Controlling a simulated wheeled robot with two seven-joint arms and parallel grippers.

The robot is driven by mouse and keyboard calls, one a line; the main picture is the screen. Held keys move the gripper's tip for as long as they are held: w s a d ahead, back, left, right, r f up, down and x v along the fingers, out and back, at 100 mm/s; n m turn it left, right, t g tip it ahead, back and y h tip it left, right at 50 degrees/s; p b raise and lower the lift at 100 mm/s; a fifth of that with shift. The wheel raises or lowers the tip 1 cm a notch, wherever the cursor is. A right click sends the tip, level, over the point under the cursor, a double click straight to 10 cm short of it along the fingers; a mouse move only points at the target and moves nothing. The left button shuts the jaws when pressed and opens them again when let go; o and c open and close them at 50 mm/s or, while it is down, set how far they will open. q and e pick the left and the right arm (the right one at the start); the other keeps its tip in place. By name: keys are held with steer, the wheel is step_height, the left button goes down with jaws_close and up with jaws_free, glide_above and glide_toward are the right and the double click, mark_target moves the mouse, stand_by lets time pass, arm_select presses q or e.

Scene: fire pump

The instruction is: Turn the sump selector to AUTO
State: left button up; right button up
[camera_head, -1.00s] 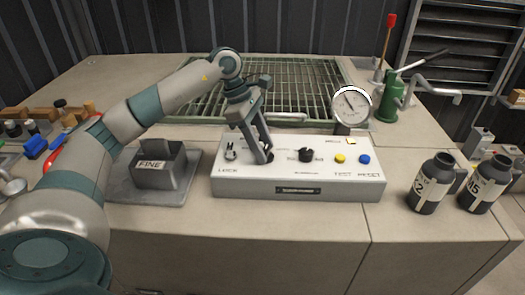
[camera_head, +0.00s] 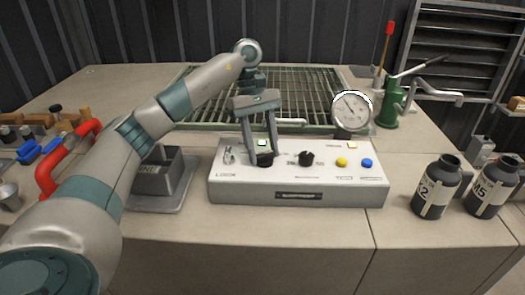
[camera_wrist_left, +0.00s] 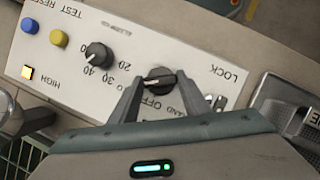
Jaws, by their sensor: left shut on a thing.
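The sump selector is a black knob (camera_head: 265,159) on the white control box (camera_head: 300,197). My left gripper (camera_head: 261,152) points down at it from above, one finger on each side, shut on the knob. In the left wrist view, the knob (camera_wrist_left: 160,80) sits between the fingertips of the gripper (camera_wrist_left: 157,84), and its white mark faces left in the picture. OFF and part of HAND are readable there; a letter O shows beside the left finger, the rest hidden. A green lamp (camera_head: 262,142) glows behind the knob. My right gripper is not in view.
Right of the selector are a second black knob (camera_head: 306,158), a yellow button (camera_head: 341,162) and a blue button (camera_head: 367,163). A key switch (camera_head: 229,156) is on its left. A gauge (camera_head: 352,109) stands behind the box. Black bottles (camera_head: 436,187) stand to the right.

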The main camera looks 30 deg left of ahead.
mark_target(264, 153)
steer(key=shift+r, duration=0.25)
arm_select(q)
steer(key=o, duration=1)
steer(key=shift+o, duration=0.2)
steer(key=shift+r, duration=0.1)
steer(key=shift+w+a+r, duration=0.15)
steer(key=shift+a+r, duration=0.05)
steer(key=shift+r, duration=0.25)
steer(key=v, duration=0.3)
steer(key=shift+r, duration=0.15)
steer(key=p+v, duration=0.3)
steer(key=v, duration=1)
steer(key=shift+p, duration=0.3)
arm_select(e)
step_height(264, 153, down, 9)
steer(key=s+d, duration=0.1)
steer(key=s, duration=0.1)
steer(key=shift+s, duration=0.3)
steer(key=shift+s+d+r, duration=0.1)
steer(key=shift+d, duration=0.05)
